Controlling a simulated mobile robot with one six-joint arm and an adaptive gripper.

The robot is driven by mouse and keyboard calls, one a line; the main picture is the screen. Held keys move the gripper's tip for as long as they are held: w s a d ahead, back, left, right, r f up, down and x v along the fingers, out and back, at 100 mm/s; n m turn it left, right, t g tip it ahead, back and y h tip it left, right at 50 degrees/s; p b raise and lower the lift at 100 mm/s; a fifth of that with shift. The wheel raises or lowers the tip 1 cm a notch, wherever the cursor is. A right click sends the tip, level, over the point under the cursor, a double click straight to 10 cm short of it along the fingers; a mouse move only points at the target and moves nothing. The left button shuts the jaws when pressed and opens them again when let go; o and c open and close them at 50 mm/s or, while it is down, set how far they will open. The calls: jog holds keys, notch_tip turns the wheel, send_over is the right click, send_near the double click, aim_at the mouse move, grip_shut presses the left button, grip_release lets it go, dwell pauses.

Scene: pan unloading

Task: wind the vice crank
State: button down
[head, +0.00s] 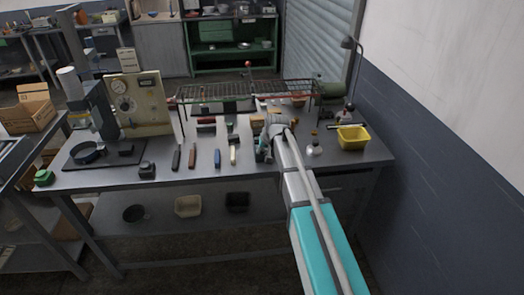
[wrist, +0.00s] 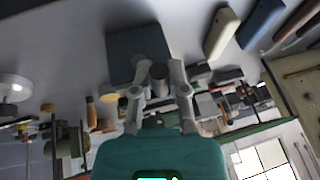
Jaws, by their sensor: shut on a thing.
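In the wrist view, my gripper (wrist: 158,78) has its two fingers closed on either side of a small dark upright knob, which looks like the crank's handle (wrist: 158,88). A dark grey square block (wrist: 124,46) lies just beyond the fingertips, with a rounded grey part on it; it seems to belong to the vice. In the head view, my gripper (head: 268,146) is at the workbench's right half, low over the top. My arm hides most of the vice and the crank there.
The workbench (head: 210,178) carries several tools in a row left of my gripper. A wire rack (head: 245,92) stands behind. A gauge panel (head: 136,103) and a black pan (head: 86,153) are at the left.

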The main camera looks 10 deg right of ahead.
jog(key=c, duration=0.6)
grip_release()
jog(key=shift+c, duration=0.2)
jog(key=shift+d, duration=0.15)
